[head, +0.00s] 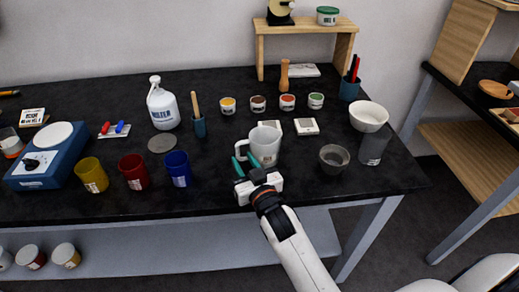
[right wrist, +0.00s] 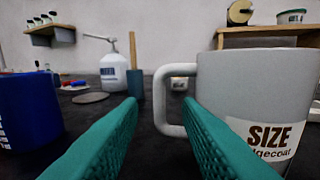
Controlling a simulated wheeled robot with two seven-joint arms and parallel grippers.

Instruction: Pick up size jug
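The size jug (head: 266,146) is a pale grey jug standing upright on the black bench, its handle on the left. In the right wrist view the jug (right wrist: 250,90) fills the right side, with the label "SIZE" facing me. My right gripper (head: 245,159) has its teal fingers apart at the handle side of the jug. In the right wrist view the handle lies in the gap between the open fingertips (right wrist: 160,101); I cannot tell whether it is between them or just beyond. Nothing is gripped. My left gripper is not in view.
Blue (head: 177,169), red (head: 134,172) and yellow (head: 92,174) cups stand left of the gripper. A grey bowl (head: 333,159) and a grey beaker (head: 372,149) stand right of the jug. Small white objects (head: 305,126) lie behind it. A white jug-shaped bottle (head: 162,108) stands farther back.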

